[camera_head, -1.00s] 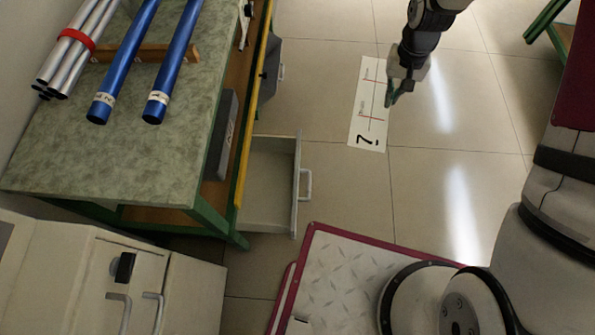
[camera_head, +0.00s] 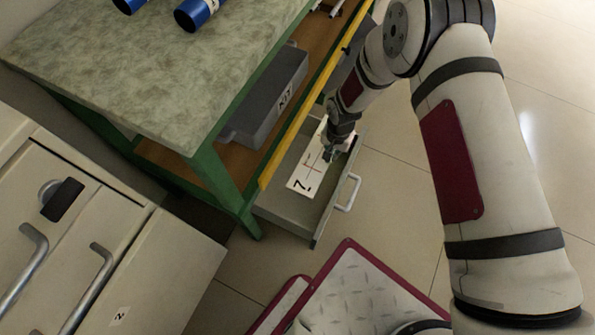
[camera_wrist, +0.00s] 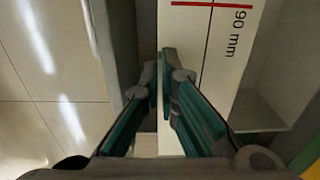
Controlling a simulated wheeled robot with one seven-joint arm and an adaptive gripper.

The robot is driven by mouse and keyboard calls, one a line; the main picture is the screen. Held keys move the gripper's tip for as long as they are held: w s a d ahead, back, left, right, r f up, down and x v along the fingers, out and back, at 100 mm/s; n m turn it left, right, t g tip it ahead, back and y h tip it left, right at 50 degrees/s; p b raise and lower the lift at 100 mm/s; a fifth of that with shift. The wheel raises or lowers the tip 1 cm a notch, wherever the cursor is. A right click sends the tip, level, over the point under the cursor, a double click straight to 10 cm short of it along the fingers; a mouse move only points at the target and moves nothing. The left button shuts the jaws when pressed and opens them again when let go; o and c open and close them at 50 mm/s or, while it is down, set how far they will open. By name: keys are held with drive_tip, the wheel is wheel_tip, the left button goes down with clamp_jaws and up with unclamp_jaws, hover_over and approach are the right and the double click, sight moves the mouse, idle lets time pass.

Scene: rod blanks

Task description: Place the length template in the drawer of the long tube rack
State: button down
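The length template (camera_head: 304,178) is a flat white strip with red cross lines and a dark 7. In the head view it appears within the outline of the open grey drawer (camera_head: 283,215) under the rack; whether it touches the bottom is unclear. The wrist view shows the strip (camera_wrist: 226,62) with a "90 mm" mark, beside a drawer wall (camera_wrist: 122,45). My gripper (camera_head: 329,154) is over the drawer with its fingertips (camera_wrist: 167,72) close together on the strip near one long edge. The long tube rack (camera_head: 165,75) has a green marbled top and green legs.
Blue tubes (camera_head: 192,14) lie on the rack top. A grey box (camera_head: 270,100) sits on the lower shelf behind a yellow rail (camera_head: 315,107). A cream cabinet (camera_head: 90,240) stands at the left. Clear tiled floor (camera_head: 395,200) lies right of the drawer.

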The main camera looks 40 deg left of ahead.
drive_tip(key=b, duration=0.5)
hover_over(323, 182)
wheel_tip(323, 182, down, 14)
drive_tip(key=shift+w+f, duration=0.15)
drive_tip(key=shift+f+b, duration=0.7)
drive_tip(key=shift+f, duration=1.75)
drive_tip(key=c, duration=2.3)
unclamp_jaws()
drive_tip(key=shift+f, duration=0.15)
drive_tip(key=o, duration=0.5)
